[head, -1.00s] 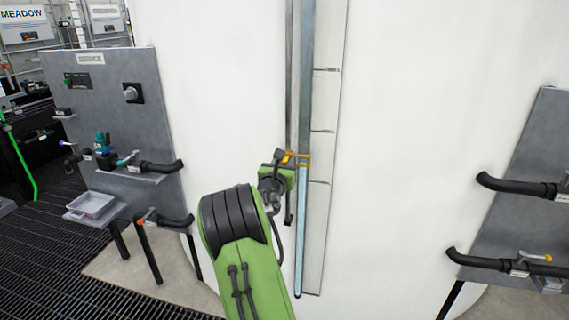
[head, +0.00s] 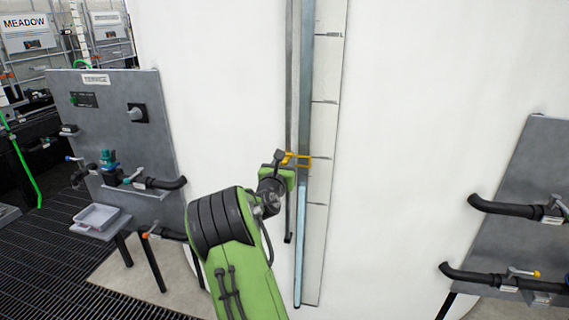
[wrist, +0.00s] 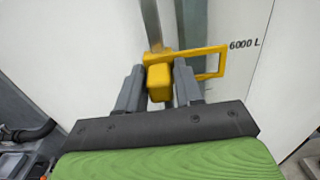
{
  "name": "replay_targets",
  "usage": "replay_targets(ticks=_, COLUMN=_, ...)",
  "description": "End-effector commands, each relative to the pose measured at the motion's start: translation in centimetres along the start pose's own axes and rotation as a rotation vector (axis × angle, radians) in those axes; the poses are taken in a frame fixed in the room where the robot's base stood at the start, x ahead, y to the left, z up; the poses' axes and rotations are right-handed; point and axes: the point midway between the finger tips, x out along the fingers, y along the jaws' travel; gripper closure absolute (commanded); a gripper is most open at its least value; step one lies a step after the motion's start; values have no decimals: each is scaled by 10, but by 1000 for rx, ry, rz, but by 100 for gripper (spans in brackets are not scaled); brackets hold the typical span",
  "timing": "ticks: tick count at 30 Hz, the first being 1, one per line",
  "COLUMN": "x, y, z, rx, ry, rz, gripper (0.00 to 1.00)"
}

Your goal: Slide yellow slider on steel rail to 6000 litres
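The yellow slider (head: 306,161) sits on the steel rail (head: 294,70), which runs up the white tank. In the wrist view the slider's block (wrist: 159,82) is between the fingers of my gripper (wrist: 158,88), which appear closed on it. The slider's open yellow frame (wrist: 222,62) reaches right across the sight tube to the scale strip. The "6000 L" label (wrist: 244,44) is just right of the frame, about level with its upper edge. In the head view the frame is about level with a scale tick.
A grey panel with valves and black pipes (head: 115,130) stands left of the tank, with a pale tray (head: 97,218) below. Another panel with pipes (head: 530,190) stands at the right. The tank face around the rail is clear.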

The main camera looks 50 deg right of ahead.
Motion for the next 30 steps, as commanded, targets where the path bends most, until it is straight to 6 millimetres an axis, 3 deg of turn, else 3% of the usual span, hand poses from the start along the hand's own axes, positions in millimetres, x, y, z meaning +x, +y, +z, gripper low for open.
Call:
replay_targets(ticks=1, x=0, y=0, z=0, rx=0, ry=-2, rz=1, gripper=58)
replay_targets(ticks=3, x=0, y=0, z=0, rx=0, ry=-2, rz=1, gripper=49)
replay_targets(ticks=11, x=-1, y=0, z=0, rx=0, ry=0, rz=0, gripper=49)
replay_targets(ticks=14, x=-9, y=1, z=0, rx=0, ry=1, rz=1, gripper=49)
replay_targets(ticks=27, x=-126, y=2, z=-2, rx=-1, ry=1, rz=7, gripper=49)
replay_targets(ticks=30, x=-145, y=2, z=-2, rx=-1, ry=1, rz=4, gripper=49)
